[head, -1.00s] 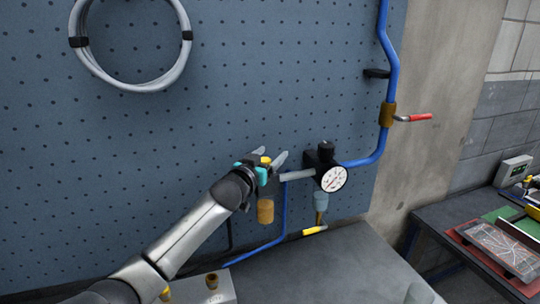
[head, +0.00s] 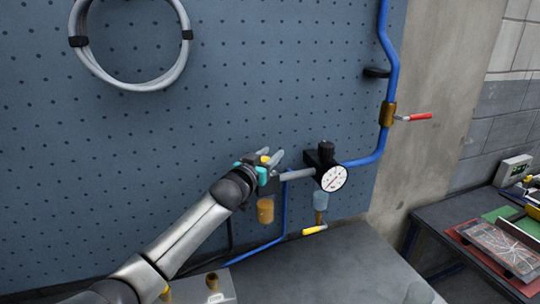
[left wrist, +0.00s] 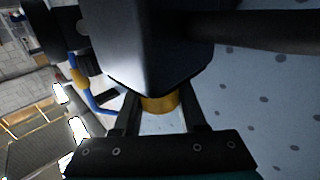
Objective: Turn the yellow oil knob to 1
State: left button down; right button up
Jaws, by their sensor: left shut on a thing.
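The yellow oil knob (head: 265,159) sits on top of a lubricator with an amber bowl (head: 265,211), on the air line in front of the pegboard. My left gripper (head: 274,157) is at the knob, with its fingers on either side of it. In the left wrist view the yellow knob (left wrist: 160,103) shows between the two dark fingers, below a large dark body (left wrist: 155,45). The gripper is shut on the knob. Any number marks on the knob are hidden or too small to read. My right gripper is not in view.
Just right of the gripper are a grey pipe (head: 297,175), a round white gauge (head: 333,179) and a clear bowl (head: 320,201). A blue pipe (head: 382,130) with a red-handled valve (head: 415,117) runs up the right side. A grey bench (head: 320,262) lies below.

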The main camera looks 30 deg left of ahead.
pick_arm(q)
jog(key=shift+n+y, duration=0.3)
jog(key=shift+y, duration=0.2)
jog(key=shift+a+f+n+g+y+b, duration=0.1)
jog(key=shift+a+n+g+y+b, duration=0.1)
jog(key=shift+n+y+b, duration=0.5)
jog(key=shift+a+f+n+g+y+b, duration=0.1)
jog(key=shift+n+g+y+b, duration=0.1)
jog(key=shift+n+y+b, duration=0.45)
jog(key=n+g+y+b, duration=0.1)
jog(key=y+b, duration=0.1)
jog(key=n+g+y+b, duration=0.1)
jog(key=y+b, duration=0.1)
jog(key=b, duration=0.1)
jog(key=a+n+g+y+b, duration=0.1)
jog(key=y+b, duration=0.1)
jog(key=shift+s+n+y, duration=0.25)
jog(key=shift+s+n, duration=0.05)
jog(key=shift+n, duration=0.05)
jog(key=shift+s+a+r+n+g+y+b, duration=0.15)
jog(key=shift+n+g+y+b, duration=0.4)
jog(key=shift+b, duration=0.8)
jog(key=shift+r, duration=0.1)
jog(key=shift+c, duration=2.3)
grip_release()
